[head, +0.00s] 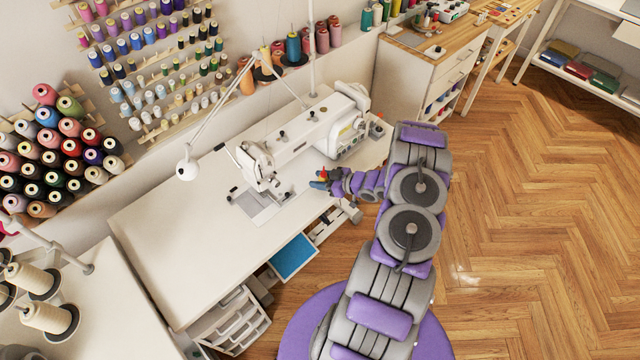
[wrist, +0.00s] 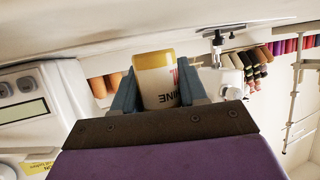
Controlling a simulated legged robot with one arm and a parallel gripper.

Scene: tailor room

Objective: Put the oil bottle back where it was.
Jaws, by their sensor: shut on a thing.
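The oil bottle (wrist: 156,82) sits between the two blue-grey fingers of my gripper (wrist: 160,88) in the wrist view. It has a yellow end and a white label with dark and red lettering, partly hidden by the gripper. In the head view my gripper (head: 321,181) is over the right part of the white sewing table (head: 165,235), in front of the sewing machine (head: 300,140). A small red and yellow bit of the bottle (head: 323,174) shows at the fingertips. I cannot tell whether the bottle touches the table.
A white lamp (head: 187,168) on a jointed arm stands over the table. Thread racks (head: 150,60) line the wall. A blue drawer (head: 293,257) is below the table's front edge. The table's left part is clear. A wooden-topped cabinet (head: 425,60) stands at the back right.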

